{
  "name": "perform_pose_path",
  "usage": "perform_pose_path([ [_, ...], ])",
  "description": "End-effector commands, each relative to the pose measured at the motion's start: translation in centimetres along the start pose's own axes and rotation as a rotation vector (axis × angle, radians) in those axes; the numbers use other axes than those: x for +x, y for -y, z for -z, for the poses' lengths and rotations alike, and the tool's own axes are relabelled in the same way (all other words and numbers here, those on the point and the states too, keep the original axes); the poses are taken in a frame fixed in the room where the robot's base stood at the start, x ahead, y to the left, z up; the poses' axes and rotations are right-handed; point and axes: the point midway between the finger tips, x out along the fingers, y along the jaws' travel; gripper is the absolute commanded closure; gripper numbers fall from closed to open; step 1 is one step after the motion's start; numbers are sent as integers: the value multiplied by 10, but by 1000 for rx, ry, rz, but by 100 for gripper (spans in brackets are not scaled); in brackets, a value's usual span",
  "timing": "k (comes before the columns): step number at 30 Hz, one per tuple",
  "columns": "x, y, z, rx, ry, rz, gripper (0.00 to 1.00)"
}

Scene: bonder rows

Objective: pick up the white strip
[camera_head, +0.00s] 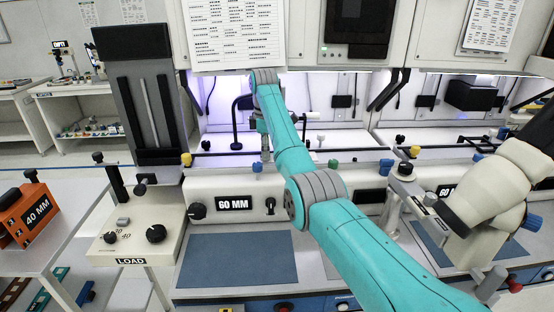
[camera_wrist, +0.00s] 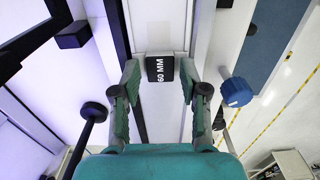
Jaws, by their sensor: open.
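I cannot clearly make out a separate white strip in either view. In the wrist view a pale, narrow surface (camera_wrist: 163,115) lies between the fingers, and I cannot tell whether it is the strip or part of the machine. I see no object held. In the head view my gripper (camera_head: 266,147) is small and points down over the 60 MM machine (camera_head: 285,190), beyond my teal arm.
A LOAD unit (camera_head: 130,240) with knobs stands left of the machine. An orange 40 MM box (camera_head: 27,215) sits on a table at far left. A cream-and-black arm-like device (camera_head: 490,180) stands at right. Blue mats (camera_head: 237,258) lie in front. A blue knob (camera_wrist: 236,92) is close to the right finger.

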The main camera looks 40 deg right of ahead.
Motion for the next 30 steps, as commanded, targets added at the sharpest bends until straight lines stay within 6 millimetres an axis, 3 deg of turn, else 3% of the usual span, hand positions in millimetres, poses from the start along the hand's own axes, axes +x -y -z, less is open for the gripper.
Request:
perform_pose_path([
  [10, 8, 0, -6, 0, 0, -1, 56],
  [15, 8, 0, -6, 0, 0, -1, 99],
  [25, 5, 0, -5, 0, 0, -1, 100],
  [30, -14, 0, 7, -2, -1, -2, 100],
])
